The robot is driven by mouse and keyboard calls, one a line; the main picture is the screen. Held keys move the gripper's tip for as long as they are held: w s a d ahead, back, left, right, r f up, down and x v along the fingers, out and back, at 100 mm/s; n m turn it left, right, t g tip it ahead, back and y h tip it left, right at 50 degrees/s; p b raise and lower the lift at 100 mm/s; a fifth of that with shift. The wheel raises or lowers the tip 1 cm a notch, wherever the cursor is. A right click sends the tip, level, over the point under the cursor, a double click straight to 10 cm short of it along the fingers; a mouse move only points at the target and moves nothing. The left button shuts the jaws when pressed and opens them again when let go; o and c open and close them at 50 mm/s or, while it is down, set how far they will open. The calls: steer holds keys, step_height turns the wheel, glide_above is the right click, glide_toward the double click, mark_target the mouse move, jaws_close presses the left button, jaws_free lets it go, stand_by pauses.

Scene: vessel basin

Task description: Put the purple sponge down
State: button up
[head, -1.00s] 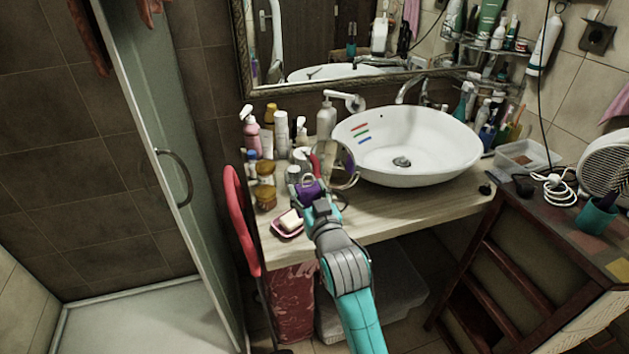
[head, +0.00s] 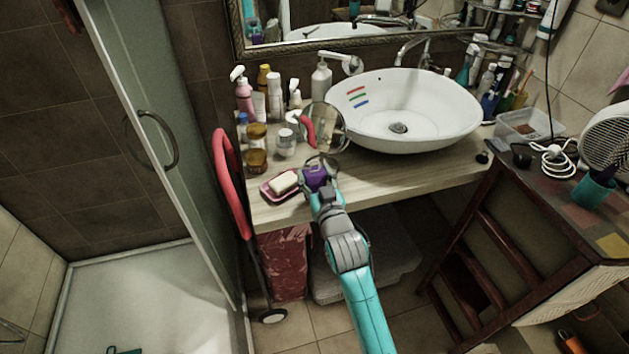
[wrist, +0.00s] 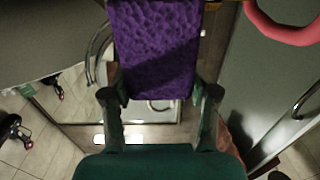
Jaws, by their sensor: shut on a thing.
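The purple sponge (head: 317,177) is held in my gripper (head: 322,188) over the front part of the wooden counter (head: 400,178), just right of the pink soap dish (head: 266,192) with its white soap bar (head: 284,182). Whether the sponge touches the counter cannot be told. In the wrist view the purple sponge (wrist: 155,45) sticks out from between the two fingers of my gripper (wrist: 160,92), which is shut on it. My gripper and arm hide part of the counter's front edge.
A round mirror (head: 325,127) stands just behind the sponge. Jars and bottles (head: 257,160) crowd the counter's left side. The white basin (head: 410,138) is at the back right. A red-framed thing (head: 226,180) is left of the counter. Bare counter lies right of my gripper.

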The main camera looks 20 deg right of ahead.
steer(key=shift+f, duration=1.1)
steer(key=shift+f, duration=0.1)
steer(key=o, duration=1.1)
steer(key=shift+s, duration=0.15)
steer(key=s, duration=1.1)
steer(key=shift+s, duration=0.35)
